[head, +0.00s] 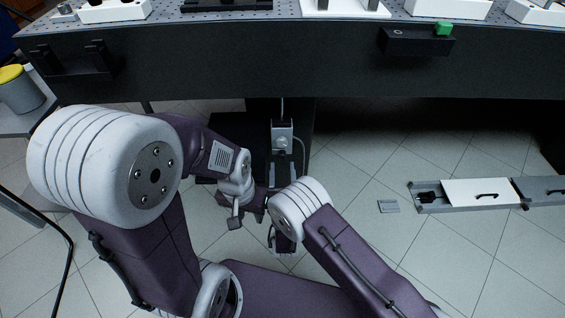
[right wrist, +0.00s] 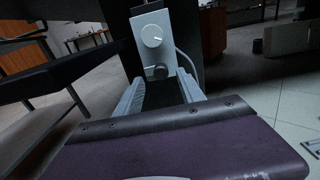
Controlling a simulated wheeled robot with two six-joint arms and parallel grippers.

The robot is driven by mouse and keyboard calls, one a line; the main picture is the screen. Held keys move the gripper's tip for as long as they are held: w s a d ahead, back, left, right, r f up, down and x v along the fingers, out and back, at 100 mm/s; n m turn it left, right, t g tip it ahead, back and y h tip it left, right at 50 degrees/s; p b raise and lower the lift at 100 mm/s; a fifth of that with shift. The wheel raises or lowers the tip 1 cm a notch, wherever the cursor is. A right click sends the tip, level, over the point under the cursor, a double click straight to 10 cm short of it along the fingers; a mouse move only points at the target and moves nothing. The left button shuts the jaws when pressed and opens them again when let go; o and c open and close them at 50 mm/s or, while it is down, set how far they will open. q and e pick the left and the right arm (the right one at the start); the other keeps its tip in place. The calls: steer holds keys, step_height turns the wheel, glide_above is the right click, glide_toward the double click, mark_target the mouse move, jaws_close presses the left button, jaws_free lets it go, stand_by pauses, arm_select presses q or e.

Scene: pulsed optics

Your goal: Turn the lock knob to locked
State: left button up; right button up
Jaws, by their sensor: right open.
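A pale box-like unit hangs under the dark table. The white knob is small in the head view (head: 282,141). My right gripper (right wrist: 160,95) is open, its two grey fingers pointing at the unit with the knobs beyond their tips. It holds nothing that I can see.
The dark table (head: 220,65) spans the top, with a green button (head: 444,29) on its front edge. A cable runs beside the unit. A side table with a yellow-lidded can (head: 20,92) is at left. A long tray (head: 480,193) lies on the tiled floor at right.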

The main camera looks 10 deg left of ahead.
mark_target(282, 157)
steer(key=b+x, duration=0.2)
steer(key=x, duration=0.2)
steer(key=shift+w+f, duration=0.15)
steer(key=shift+w, duration=0.15)
steer(key=shift+w+a, duration=0.15)
steer(key=shift+w, duration=0.15)
arm_select(q)
step_height(282, 157, down, 3)
steer(key=shift+r, duration=0.1)
arm_select(e)
jaws_close()
